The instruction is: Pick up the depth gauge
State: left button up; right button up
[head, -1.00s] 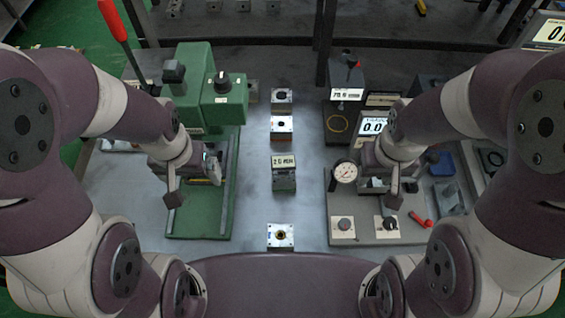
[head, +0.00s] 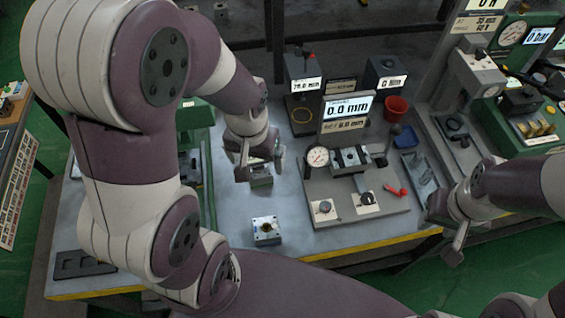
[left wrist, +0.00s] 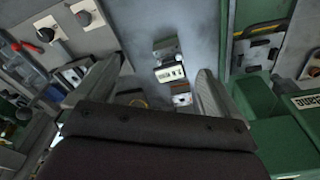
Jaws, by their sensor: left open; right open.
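A round white-faced dial gauge (head: 317,157) stands at the left edge of the grey fixture plate (head: 340,211) in the head view. It looks like the depth gauge, but no label confirms this. My left gripper (head: 259,164) is open, left of the dial and over a small labelled block (head: 261,180), which it partly hides. In the left wrist view that block (left wrist: 168,62) shows beyond the two spread fingers (left wrist: 158,90), with nothing gripped. My right gripper (head: 446,230) is open and empty near the right front of the table, well apart from the dial.
A valve block (head: 266,231) stands near the table's front edge. A display box (head: 347,108) rises behind the dial. A red-handled part (head: 396,190), a red cup (head: 396,108) and a blue tray (head: 405,137) are to the right. Bare table lies between the valve block and fixture.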

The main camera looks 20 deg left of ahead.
aim_at(258, 161)
pick_arm(q)
jog(key=w+a+n, duration=0.1)
jog(key=w+n, duration=0.1)
jog(key=w+a+f+n, duration=0.1)
jog(key=w+n, duration=0.1)
jog(key=w+a+f+n+g, duration=0.1)
jog(key=w+n, duration=0.1)
jog(key=w, duration=0.1)
jog(key=shift+a+f, duration=0.1)
jog(key=shift+a, duration=0.2)
notch_tip(258, 161, down, 12)
jog(key=shift+r+p, duration=0.1)
jog(key=shift+p, duration=0.4)
jog(key=c, duration=1.3)
jog(key=shift+o, duration=0.2)
jog(key=shift+r, duration=0.1)
